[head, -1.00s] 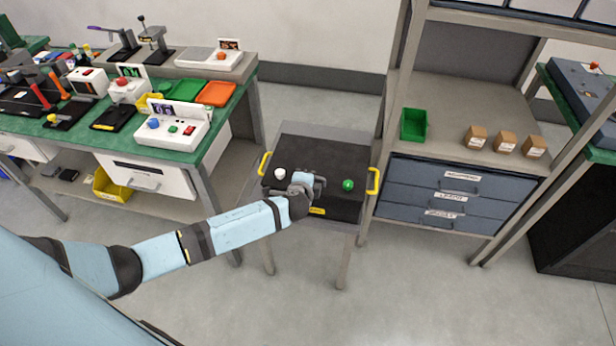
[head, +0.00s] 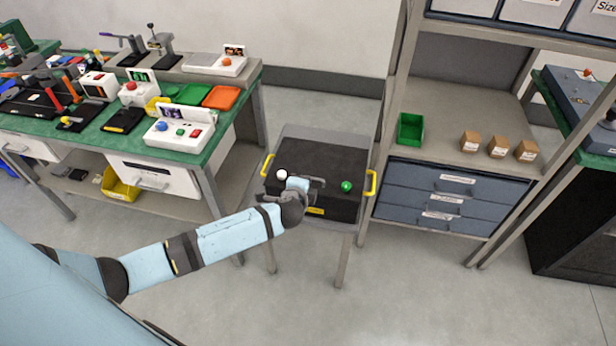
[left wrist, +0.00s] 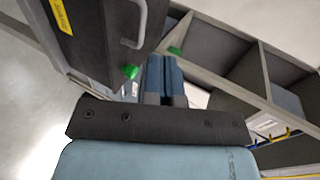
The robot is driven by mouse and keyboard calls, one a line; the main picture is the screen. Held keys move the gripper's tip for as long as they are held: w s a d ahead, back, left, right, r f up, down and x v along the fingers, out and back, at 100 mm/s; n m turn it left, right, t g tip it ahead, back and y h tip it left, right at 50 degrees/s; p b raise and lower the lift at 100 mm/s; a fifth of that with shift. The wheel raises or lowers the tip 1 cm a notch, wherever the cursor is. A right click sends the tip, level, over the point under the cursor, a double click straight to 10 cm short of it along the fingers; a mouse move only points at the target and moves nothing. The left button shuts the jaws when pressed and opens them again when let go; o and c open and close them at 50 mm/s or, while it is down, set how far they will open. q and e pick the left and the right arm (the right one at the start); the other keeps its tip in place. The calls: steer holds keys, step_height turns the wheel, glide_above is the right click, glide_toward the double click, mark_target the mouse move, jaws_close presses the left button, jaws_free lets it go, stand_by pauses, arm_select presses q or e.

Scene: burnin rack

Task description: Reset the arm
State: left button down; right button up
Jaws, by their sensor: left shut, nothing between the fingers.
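My left gripper (head: 298,184) is over the front part of a black box (head: 325,180) on a small grey table, close to the white knob (head: 281,174). In the left wrist view its two blue fingers (left wrist: 164,78) are together with nothing between them. The green knob (head: 346,186) stands on the right of the box top and also shows in the left wrist view (left wrist: 130,72), left of the fingers. The gripper hides part of the box's front. Whether it touches the box I cannot tell. My right gripper is not in view.
The box has yellow side handles (head: 371,184). To the right stands a shelf unit with blue drawers (head: 450,197), a green bin (head: 411,128) and small brown boxes (head: 498,147). A workbench with a white button panel (head: 180,131) is at the left. The floor in front is clear.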

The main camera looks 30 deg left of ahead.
arm_select(q)
steer(key=s, duration=0.4)
steer(key=shift+s+d+r, duration=0.35)
steer(key=shift+d+r, duration=0.05)
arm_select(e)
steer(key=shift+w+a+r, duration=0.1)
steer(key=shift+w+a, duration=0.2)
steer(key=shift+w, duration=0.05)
arm_select(q)
steer(key=s+d+r+n+h+p, duration=0.1)
steer(key=s+d+n+h+p, duration=0.1)
steer(key=s, duration=0.5)
steer(key=s+d+r+n+g+h+p, duration=0.1)
steer(key=s+d+n+h+p, duration=0.1)
steer(key=s+n, duration=0.4)
steer(key=s+d+r+n+h+p, duration=0.1)
steer(key=s+d+n+p, duration=0.3)
steer(key=s, duration=0.6)
steer(key=shift+s+d+r+g+h, duration=0.2)
steer(key=shift+d+r+g+h, duration=0.15)
steer(key=shift+d+h, duration=0.25)
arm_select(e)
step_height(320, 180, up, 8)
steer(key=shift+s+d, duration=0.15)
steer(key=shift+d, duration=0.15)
arm_select(q)
steer(key=shift+a, duration=0.1)
